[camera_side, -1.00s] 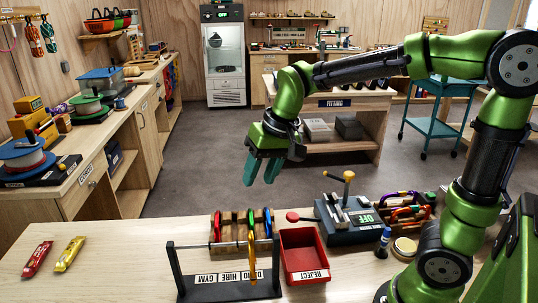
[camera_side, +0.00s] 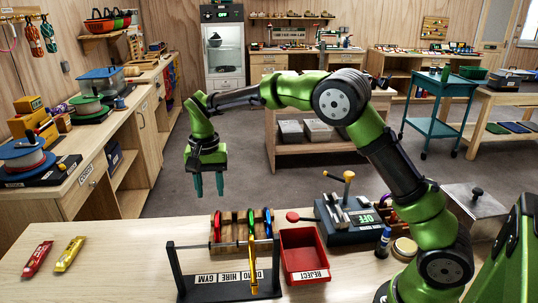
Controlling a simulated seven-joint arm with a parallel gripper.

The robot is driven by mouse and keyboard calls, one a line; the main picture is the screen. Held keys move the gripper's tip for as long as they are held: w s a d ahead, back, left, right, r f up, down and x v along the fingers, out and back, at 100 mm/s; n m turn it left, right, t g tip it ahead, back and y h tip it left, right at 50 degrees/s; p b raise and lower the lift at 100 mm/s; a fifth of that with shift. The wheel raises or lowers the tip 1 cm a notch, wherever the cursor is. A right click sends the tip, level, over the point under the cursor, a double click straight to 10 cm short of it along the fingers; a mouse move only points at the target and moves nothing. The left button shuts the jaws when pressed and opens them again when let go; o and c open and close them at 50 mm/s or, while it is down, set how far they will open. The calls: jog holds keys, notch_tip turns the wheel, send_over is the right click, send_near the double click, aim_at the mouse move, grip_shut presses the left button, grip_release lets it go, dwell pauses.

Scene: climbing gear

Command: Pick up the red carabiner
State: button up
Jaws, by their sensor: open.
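A red carabiner (camera_side: 217,226) stands upright at the left end of a wooden slotted block (camera_side: 230,230) on the bench, with a green and a blue one to its right. My gripper (camera_side: 209,190) has teal fingers pointing down, apart and empty. In the picture it is just above and slightly left of the red carabiner, with a visible gap between them. I cannot tell its exact depth over the bench.
A black rail stand (camera_side: 178,270) labelled GYM, HIRE and DEMO stands in front, with a yellow carabiner (camera_side: 252,265) hanging on it. A red REJECT tray (camera_side: 305,260) and a grey device (camera_side: 345,225) stand to the right. Red and yellow packets (camera_side: 69,254) lie at left.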

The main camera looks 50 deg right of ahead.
aim_at(217, 217)
jog(key=shift+s+d+f, duration=0.15)
jog(key=shift+f, duration=2.6)
jog(key=shift+s+d+f, duration=0.1)
jog(key=shift+s+f, duration=0.05)
jog(key=shift+f, duration=2.55)
grip_shut()
